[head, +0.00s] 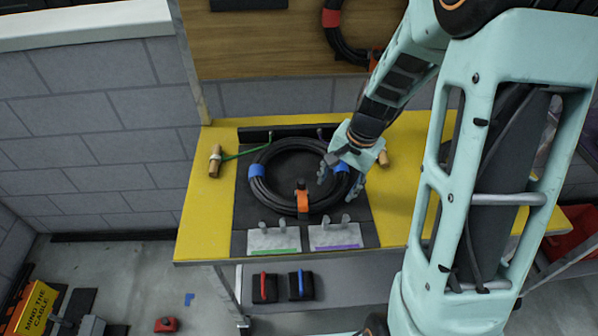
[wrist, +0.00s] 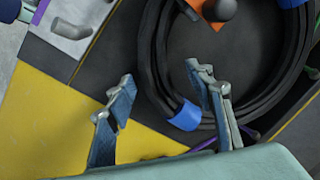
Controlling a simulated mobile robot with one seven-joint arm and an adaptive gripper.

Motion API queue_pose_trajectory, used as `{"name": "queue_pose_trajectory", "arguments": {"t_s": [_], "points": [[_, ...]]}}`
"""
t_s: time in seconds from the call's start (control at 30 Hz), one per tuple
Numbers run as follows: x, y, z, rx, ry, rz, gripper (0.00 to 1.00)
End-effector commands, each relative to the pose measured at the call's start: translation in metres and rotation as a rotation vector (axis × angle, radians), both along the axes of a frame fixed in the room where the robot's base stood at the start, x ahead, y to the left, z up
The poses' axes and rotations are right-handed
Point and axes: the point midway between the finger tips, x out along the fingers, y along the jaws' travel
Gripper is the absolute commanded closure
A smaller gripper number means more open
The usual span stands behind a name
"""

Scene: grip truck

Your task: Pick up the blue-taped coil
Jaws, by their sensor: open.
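The blue-taped coil (head: 258,197) is a ring of black cable lying on a dark mat (head: 243,220) on the yellow table. It has blue tape on its left and right sides and an orange clip (head: 302,198) at its front. My gripper (head: 340,190) is over the coil's right side, close to the right blue tape, and partly hides it. The coil (wrist: 158,60) and a blue tape band (wrist: 186,117) show beside the right finger. I cannot tell whether that finger touches the coil.
Two grey plates with hooks, green-edged (head: 274,241) and purple-edged (head: 335,236), lie before the coil. A wooden handle (head: 215,162) with green cord is at left. A red-taped coil (head: 345,45) hangs on the wooden board behind. The yellow table (head: 205,215) is clear at its left front.

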Motion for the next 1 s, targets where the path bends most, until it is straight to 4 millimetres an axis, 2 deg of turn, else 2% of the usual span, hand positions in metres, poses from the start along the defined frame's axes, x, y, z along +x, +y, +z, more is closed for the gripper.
{"name": "queue_pose_trajectory", "arguments": {"t_s": [0.1, 0.33, 0.8, 1.0], "points": [[0.0005, 0.0015, -0.0092, 0.0, 0.002, -0.001, 0.51], [0.0012, 0.0015, -0.0098, 0.0, -0.001, -0.001, 0.51], [0.0012, 0.0015, -0.0095, 0.0, -0.001, -0.001, 1.0], [0.0013, 0.0014, -0.0094, 0.0, -0.001, -0.001, 1.0]]}}
